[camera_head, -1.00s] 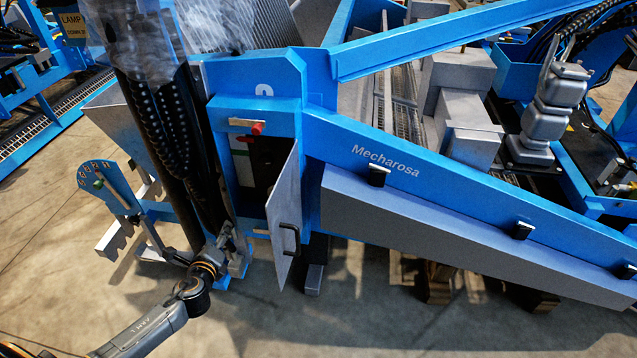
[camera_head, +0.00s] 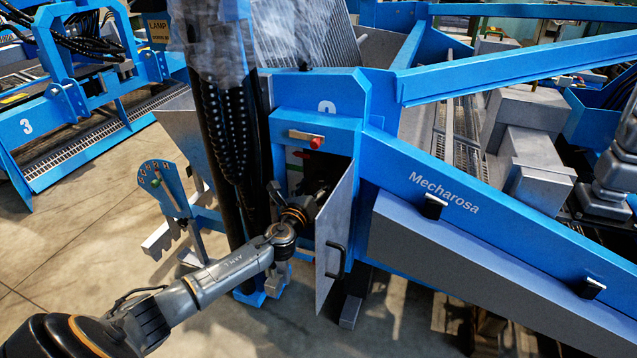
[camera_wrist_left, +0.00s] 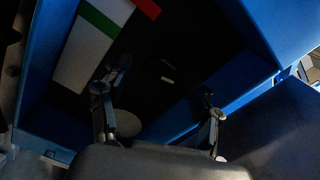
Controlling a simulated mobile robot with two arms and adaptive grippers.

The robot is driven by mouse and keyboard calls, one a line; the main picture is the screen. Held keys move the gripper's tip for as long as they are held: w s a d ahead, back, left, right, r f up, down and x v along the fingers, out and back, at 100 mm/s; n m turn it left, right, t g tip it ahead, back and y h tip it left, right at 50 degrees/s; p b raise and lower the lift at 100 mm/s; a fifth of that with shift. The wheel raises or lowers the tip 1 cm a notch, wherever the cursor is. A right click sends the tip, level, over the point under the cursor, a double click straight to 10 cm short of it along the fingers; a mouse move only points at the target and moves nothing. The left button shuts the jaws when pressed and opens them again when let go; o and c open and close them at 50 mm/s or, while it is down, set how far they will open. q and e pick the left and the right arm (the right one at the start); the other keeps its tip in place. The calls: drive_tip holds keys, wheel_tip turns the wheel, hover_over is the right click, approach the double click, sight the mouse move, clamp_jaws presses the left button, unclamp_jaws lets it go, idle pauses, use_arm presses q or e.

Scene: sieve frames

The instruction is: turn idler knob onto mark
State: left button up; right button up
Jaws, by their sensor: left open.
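My left arm comes in from the lower left, and its gripper (camera_head: 322,188) is inside the open cabinet (camera_head: 322,126) on the blue machine. In the left wrist view the gripper (camera_wrist_left: 160,92) is open, with its fingers spread and nothing visibly held. Between and beyond the fingers the cabinet interior is very dark. A small pale line (camera_wrist_left: 167,80) shows there, perhaps a mark on a dark knob, but the knob's outline cannot be made out. A grey round disc (camera_wrist_left: 126,123) lies near the left finger. My right gripper is not in view.
The cabinet's grey door (camera_head: 335,240) stands open to the right of the gripper. A white and green panel (camera_wrist_left: 92,38) and a red part (camera_wrist_left: 147,8) are near the opening. Dark hoses (camera_head: 230,140) hang left of the cabinet. A blue lettered dial plate (camera_head: 160,185) stands farther left.

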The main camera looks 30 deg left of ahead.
use_arm(q)
drive_tip(key=shift+x, duration=1.2)
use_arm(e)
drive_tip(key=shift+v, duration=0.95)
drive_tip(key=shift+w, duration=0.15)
use_arm(q)
drive_tip(key=c, duration=1.2)
drive_tip(key=shift+o, duration=0.2)
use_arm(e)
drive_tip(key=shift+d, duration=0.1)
